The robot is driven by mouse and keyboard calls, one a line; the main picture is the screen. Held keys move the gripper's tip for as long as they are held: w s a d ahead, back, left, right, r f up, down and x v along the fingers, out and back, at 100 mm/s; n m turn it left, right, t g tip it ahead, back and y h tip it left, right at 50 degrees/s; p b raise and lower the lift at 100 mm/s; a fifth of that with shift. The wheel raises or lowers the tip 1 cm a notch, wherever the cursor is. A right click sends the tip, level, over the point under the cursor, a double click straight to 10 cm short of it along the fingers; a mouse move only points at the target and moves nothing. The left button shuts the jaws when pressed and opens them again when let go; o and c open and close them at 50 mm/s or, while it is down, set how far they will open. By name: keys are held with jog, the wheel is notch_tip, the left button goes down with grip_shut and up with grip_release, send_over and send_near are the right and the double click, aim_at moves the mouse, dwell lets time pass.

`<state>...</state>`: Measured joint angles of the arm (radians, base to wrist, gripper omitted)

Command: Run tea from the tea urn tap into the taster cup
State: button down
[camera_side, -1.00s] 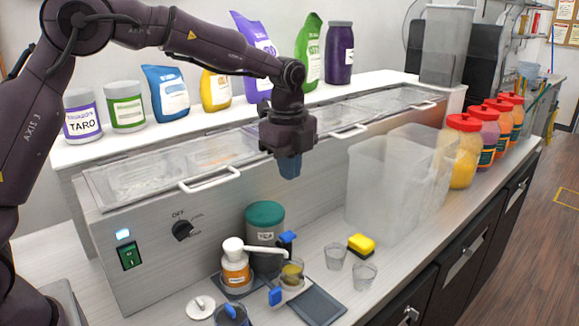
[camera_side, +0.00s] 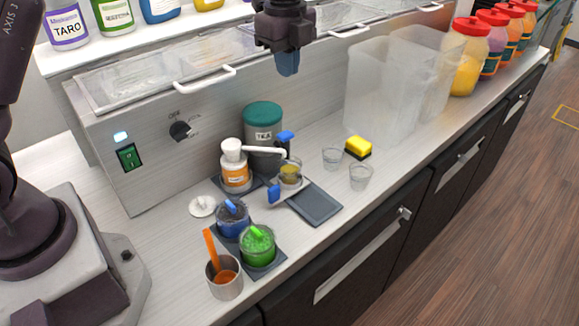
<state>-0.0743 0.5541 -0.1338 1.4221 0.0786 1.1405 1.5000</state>
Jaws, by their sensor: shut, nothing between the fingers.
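The tea urn (camera_side: 264,137) is a grey cylinder with a teal lid and a TEA label, standing against the steel counter front. A blue tap handle (camera_side: 285,136) shows at its right side. A small clear cup (camera_side: 290,174) with amber contents stands in front of the urn; the pump bottle's white spout reaches toward it. Two clear cups (camera_side: 332,158) (camera_side: 361,177) stand apart to the right and look empty. I cannot tell which is the taster cup. My gripper (camera_side: 287,66) is shut and empty, pointing down, well above and apart from the urn and cups.
A white pump bottle (camera_side: 235,172) stands left of the urn. A dark tray (camera_side: 315,203), a yellow sponge (camera_side: 358,147), and containers of blue and green (camera_side: 257,245) contents are nearby. Tall clear bins (camera_side: 380,95) stand at right. The counter's right front edge is bare.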

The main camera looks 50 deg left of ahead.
aim_at(286, 134)
jog(key=shift+s+r, duration=0.2)
jog(key=shift+r, duration=0.35)
notch_tip(286, 134, down, 14)
jog(key=shift+f, duration=0.1)
dwell(0.5)
